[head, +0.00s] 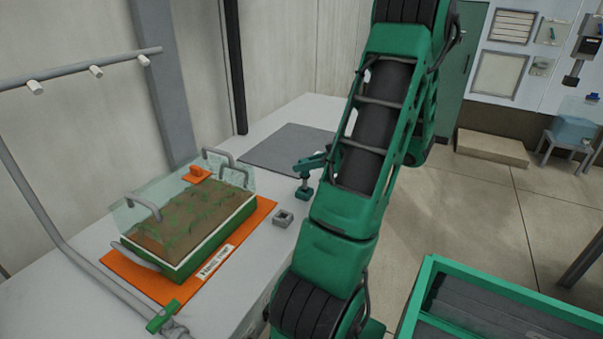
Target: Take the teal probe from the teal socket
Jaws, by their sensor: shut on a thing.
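The teal socket (303,194) is a small dark teal block on the grey bench top, just left of my arm. A teal piece (312,161), which looks like the teal probe, stands out above it and leans to the right. My gripper (305,172) shows only as a small dark shape there, shut on the probe. The rest of my gripper is hidden behind my arm. I cannot tell whether the probe's lower end is still inside the socket or just above it.
A grey square socket (283,218) stands at the bench edge near the teal one. A planted soil tray (190,225) with clear panels and grey handles sits on an orange mat (130,272) to the left. A grey pipe (75,262) crosses the left.

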